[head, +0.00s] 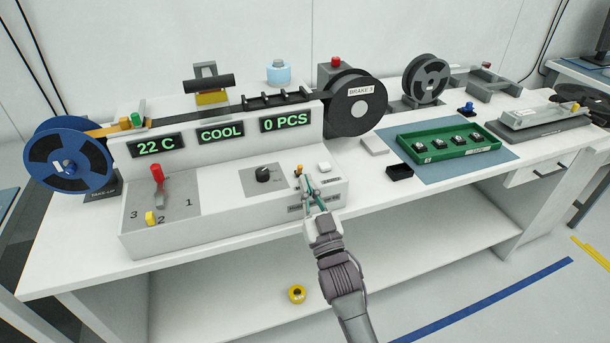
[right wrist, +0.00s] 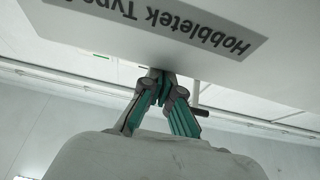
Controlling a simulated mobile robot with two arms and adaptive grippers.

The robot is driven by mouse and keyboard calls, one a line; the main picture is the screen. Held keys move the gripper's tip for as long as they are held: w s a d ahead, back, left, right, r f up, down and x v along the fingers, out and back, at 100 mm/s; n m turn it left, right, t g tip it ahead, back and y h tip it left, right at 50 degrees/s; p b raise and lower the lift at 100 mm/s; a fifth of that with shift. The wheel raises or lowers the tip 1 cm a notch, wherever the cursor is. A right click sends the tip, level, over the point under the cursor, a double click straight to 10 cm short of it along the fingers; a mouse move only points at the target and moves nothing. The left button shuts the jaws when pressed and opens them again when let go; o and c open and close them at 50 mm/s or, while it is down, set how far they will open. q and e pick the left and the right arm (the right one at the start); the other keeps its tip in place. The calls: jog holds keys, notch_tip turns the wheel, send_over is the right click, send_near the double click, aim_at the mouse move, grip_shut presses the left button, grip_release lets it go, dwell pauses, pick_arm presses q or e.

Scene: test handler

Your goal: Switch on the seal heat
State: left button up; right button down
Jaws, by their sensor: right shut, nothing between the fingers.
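The white machine (head: 225,215) stands on the bench, its displays reading "22 C", "COOL" and "0 PCS". A small brass-coloured switch (head: 298,170) sits on its top right, with a black rotary knob (head: 263,175) to its left and a white button (head: 324,167) to its right. Labels there are too small to read. My right gripper (head: 309,185) is shut and empty at the machine's front right edge, just in front of the small switch; I cannot tell whether they touch. In the right wrist view its fingertips (right wrist: 161,82) lie near a "Hobbletek" label plate (right wrist: 150,25). My left gripper is not in view.
A red-topped lever (head: 157,173) and a yellow knob (head: 151,218) are at the machine's left. A red button (head: 336,62) is behind the black reel (head: 357,104). A green tray (head: 408,143) and black box (head: 399,172) lie to the right. The front bench strip is clear.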

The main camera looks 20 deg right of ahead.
jog(key=shift+x, duration=0.85)
